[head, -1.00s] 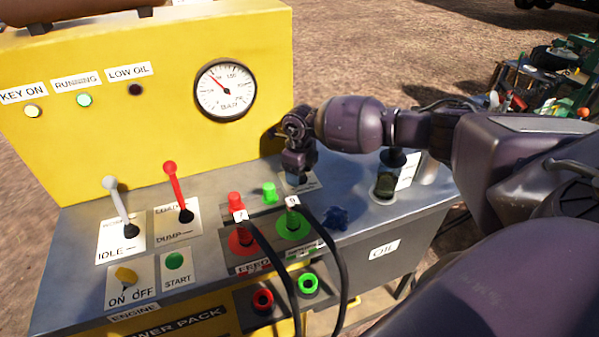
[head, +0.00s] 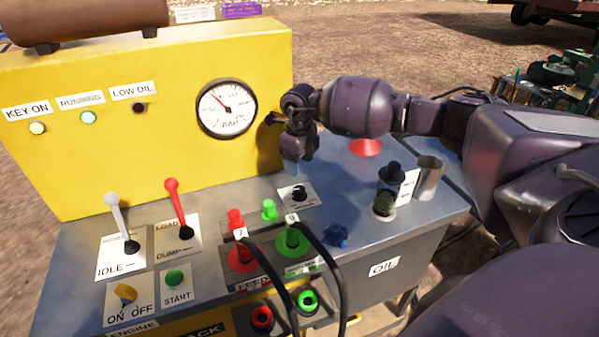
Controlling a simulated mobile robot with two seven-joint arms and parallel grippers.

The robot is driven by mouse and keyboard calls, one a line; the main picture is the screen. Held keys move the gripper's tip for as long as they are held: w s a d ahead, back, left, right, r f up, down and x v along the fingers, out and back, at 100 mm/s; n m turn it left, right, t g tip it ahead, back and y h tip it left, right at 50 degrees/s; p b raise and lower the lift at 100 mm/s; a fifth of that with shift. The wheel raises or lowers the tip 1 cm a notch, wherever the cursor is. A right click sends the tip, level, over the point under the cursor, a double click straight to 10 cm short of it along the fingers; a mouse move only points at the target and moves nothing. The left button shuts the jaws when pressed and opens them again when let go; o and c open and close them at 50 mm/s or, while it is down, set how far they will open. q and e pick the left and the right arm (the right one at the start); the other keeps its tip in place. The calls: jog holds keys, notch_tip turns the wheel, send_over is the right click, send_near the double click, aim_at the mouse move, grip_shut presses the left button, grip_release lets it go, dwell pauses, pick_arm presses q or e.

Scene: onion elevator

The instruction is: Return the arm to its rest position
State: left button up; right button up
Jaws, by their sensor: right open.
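My right gripper (head: 297,160) is in the head view, above the back right part of the grey control panel (head: 345,190). It points down, is open and empty, and hangs apart from the panel top. A small black knob (head: 299,194) on a white label stands below it, clear of the fingers. My right arm (head: 430,117) reaches in from the right edge. My left gripper is not in view.
The yellow panel wall (head: 90,165) with a gauge (head: 227,107) stands left of the gripper. A white lever (head: 116,215), a red lever (head: 175,200), hose couplings (head: 243,256), an oil filler (head: 386,190) and a metal cup (head: 430,177) stand on the panel.

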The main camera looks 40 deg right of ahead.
jog(key=shift+r, duration=0.45)
